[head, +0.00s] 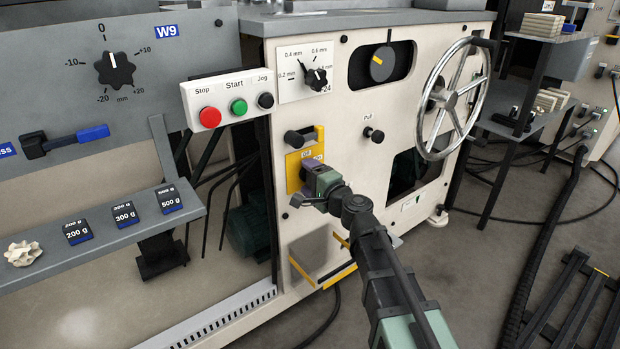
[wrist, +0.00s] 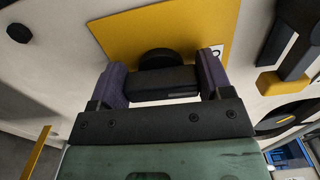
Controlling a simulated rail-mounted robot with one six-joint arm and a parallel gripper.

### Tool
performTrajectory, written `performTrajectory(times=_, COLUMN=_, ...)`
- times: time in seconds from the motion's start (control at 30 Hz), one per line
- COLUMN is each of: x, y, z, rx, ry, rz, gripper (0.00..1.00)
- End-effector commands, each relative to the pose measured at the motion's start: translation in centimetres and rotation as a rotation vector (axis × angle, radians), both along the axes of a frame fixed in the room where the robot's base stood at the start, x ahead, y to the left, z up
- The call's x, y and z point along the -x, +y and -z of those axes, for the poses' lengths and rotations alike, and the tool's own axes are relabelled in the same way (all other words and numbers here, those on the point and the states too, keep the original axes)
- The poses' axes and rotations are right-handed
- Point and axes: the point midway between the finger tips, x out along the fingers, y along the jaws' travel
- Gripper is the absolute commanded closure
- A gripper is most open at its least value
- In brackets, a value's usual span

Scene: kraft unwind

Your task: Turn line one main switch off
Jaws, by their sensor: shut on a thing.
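The main switch is a black rotary knob with a bar handle (wrist: 162,84) on a yellow plate (head: 292,167) on the cream machine front. The plate also shows in the wrist view (wrist: 150,32). My gripper (head: 307,181) is at this plate, its two purple fingers on either side of the bar handle in the wrist view (wrist: 163,72). It is shut on the handle. In the wrist view the bar lies across, roughly level between the fingers. In the head view my gripper hides most of the knob, and small label tags show just above it; I cannot read the switch position surely.
Just above is a black knob (head: 293,139) by a yellow bracket. A pull knob (head: 374,135) and a chrome handwheel (head: 451,100) are to the right. The Stop/Start/Jog box (head: 236,103) is up left. A shelf (head: 95,243) with weights stands left.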

Motion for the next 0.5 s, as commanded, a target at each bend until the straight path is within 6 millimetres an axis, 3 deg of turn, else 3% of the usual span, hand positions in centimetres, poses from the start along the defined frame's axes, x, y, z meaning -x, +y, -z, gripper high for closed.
performTrajectory(times=0.5, x=0.06, y=-0.02, z=0.07, rx=0.047, ry=-0.037, rz=0.000, gripper=0.51)
